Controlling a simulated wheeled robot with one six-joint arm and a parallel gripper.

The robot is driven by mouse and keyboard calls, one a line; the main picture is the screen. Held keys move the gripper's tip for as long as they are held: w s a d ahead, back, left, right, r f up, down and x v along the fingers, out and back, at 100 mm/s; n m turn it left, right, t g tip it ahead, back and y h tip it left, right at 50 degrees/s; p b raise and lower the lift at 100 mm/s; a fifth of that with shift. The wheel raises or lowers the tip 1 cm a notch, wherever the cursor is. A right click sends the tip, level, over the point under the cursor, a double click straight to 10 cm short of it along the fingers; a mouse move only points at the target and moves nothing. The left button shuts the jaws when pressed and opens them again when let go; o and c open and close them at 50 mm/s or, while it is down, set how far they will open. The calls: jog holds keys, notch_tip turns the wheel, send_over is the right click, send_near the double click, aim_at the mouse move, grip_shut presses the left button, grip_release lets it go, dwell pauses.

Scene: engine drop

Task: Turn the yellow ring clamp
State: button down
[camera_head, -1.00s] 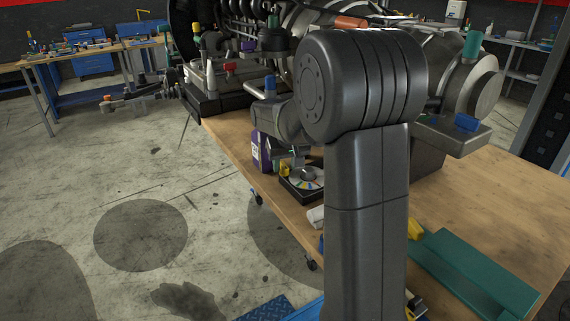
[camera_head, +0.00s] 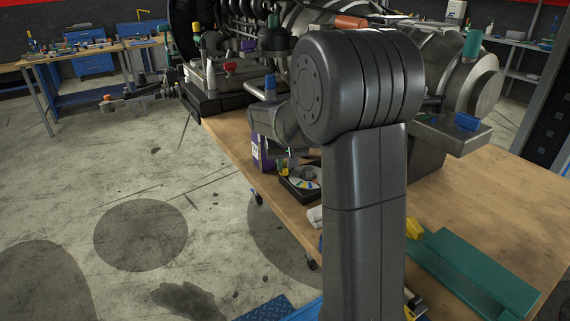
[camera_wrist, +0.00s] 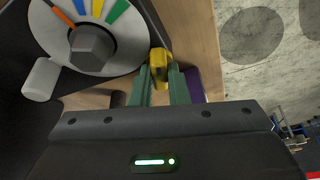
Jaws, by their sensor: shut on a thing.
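The yellow ring clamp, as far as I can tell, shows as a small yellow piece (camera_wrist: 159,62) at the edge of a pale disc (camera_wrist: 112,48) with coloured sectors and a dark hexagonal centre (camera_wrist: 92,48). My gripper (camera_wrist: 158,78) is shut on this yellow piece between its green fingers. In the head view the disc (camera_head: 303,183) lies in a black box-like base on the wooden workbench, and my gripper (camera_head: 288,161) is at its far left side. My arm hides part of the disc there, and the yellow piece is too small to see clearly.
A purple bottle (camera_head: 261,151) stands close to the left of the disc at the wooden bench's (camera_head: 235,140) edge. A white cylinder (camera_wrist: 41,80) sits beside the disc. A large engine (camera_head: 465,80) stands behind. A green tray (camera_head: 470,272) lies at the right front.

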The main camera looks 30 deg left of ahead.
jog(key=m+h+b, duration=0.1)
jog(key=m, duration=0.2)
jog(key=m+t+h, duration=0.1)
jog(key=m, duration=0.2)
jog(key=shift+s+a+m+b, duration=0.1)
jog(key=shift+a+m+b, duration=0.1)
jog(key=shift+m+b, duration=0.2)
jog(key=m+h, duration=0.2)
jog(key=m, duration=0.2)
jog(key=shift+a, duration=0.15)
jog(key=shift+m+h, duration=0.5)
jog(key=shift+m, duration=1.1)
jog(key=c, duration=1.4)
grip_release()
jog(key=p+v, duration=0.1)
jog(key=v, duration=1.2)
jog(key=shift+a+r, duration=0.2)
jog(key=shift+r, duration=0.25)
